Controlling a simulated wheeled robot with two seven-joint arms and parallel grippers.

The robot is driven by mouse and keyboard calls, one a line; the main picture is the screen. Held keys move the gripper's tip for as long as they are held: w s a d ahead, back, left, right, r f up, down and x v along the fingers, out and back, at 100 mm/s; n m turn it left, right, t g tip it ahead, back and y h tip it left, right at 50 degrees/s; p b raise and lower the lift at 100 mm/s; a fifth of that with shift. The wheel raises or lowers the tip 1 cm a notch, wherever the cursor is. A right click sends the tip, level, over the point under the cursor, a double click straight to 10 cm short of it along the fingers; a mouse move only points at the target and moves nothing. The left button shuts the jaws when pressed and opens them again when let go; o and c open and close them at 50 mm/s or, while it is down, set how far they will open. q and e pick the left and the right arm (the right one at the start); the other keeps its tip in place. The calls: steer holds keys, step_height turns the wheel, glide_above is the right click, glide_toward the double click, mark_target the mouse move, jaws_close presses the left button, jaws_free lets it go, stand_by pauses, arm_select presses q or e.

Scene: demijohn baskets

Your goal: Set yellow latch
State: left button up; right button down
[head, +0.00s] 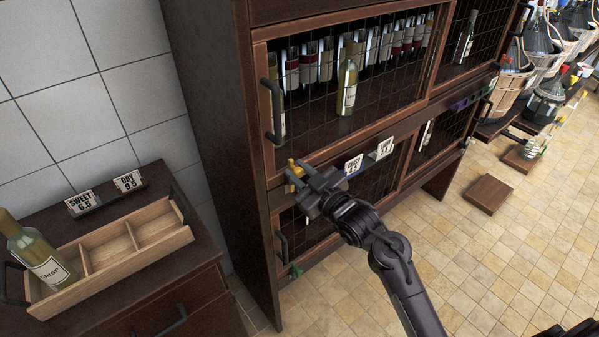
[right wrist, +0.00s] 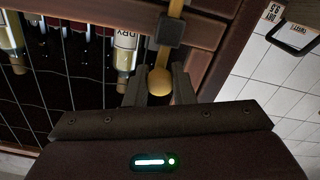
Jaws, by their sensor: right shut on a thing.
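The yellow latch (head: 292,165) is on the dark wooden rail between the upper and lower cabinet doors, near their left end. In the right wrist view its rounded yellow knob (right wrist: 160,83) sits between my fingers, and its yellow bar runs up through a dark bracket (right wrist: 171,30). My right gripper (head: 304,176) reaches in from the lower right and is shut on the latch; its fingertips (right wrist: 158,88) flank the knob in the right wrist view. The fingers partly hide the latch in the head view. My left gripper is not in view.
The upper mesh door (head: 355,75) with bottles behind it has a dark handle (head: 272,110) close to my gripper. Price cards (head: 354,164) stand on the rail at its right. A divided wooden tray (head: 110,246) holds a bottle (head: 38,252) at left. A wooden block (head: 488,194) lies on the floor.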

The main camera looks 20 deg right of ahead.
mark_target(285, 150)
steer(key=shift+r+p, duration=1.45)
steer(key=shift+r, duration=0.4)
steer(key=shift+f, duration=0.1)
steer(key=c, duration=1.2)
jaws_free()
steer(key=shift+c, duration=0.2)
steer(key=shift+s+f, duration=0.1)
steer(key=shift+s, duration=0.05)
steer(key=b+v, duration=0.2)
steer(key=v, duration=0.5)
steer(key=shift+s, duration=0.2)
